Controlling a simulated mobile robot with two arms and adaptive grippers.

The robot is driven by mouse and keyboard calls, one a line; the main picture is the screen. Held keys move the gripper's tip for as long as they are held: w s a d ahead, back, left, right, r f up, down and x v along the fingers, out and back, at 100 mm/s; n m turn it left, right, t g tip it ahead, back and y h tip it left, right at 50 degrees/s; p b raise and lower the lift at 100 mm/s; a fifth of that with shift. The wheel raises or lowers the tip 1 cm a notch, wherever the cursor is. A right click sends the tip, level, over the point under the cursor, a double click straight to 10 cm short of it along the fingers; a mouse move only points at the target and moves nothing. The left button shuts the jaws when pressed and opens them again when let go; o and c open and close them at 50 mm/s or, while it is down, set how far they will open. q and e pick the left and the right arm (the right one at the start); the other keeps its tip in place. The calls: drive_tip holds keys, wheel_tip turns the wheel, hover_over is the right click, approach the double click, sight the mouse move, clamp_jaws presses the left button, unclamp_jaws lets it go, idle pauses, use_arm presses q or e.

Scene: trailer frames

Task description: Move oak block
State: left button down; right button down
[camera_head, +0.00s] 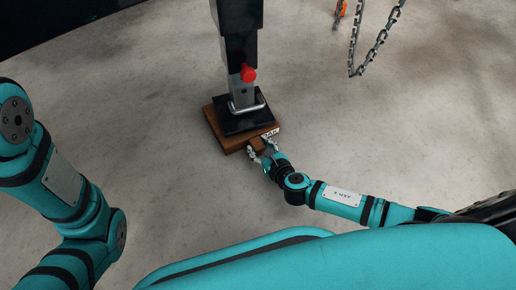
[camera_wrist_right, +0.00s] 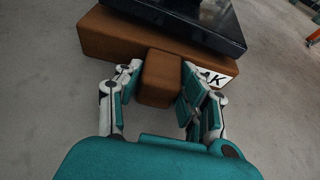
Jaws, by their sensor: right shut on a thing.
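The oak block (camera_head: 220,134) is a flat brown wooden block on the concrete floor, with a white label (camera_head: 270,133) on its near right side. The black foot plate of a trailer jack (camera_head: 237,118) stands on top of it. A small wooden handle juts from its near side. My right gripper (camera_head: 262,153) is at that handle. In the right wrist view the block (camera_wrist_right: 110,38) spans the top and the handle (camera_wrist_right: 160,78) sits between the fingers, which are shut on it. My left gripper is out of view; only my left arm shows at the left.
The jack leg (camera_head: 240,60) with a red knob (camera_head: 248,74) rises from the plate. A chain (camera_head: 380,38) hangs at the upper right, near an orange item (camera_head: 341,8). The floor around the block is otherwise clear.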

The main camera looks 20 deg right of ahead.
drive_tip(key=shift+d, duration=0.6)
drive_tip(key=c, duration=0.7)
unclamp_jaws()
drive_tip(key=v, duration=1.2)
drive_tip(key=shift+a+r, duration=0.1)
drive_tip(key=shift+w, duration=0.1)
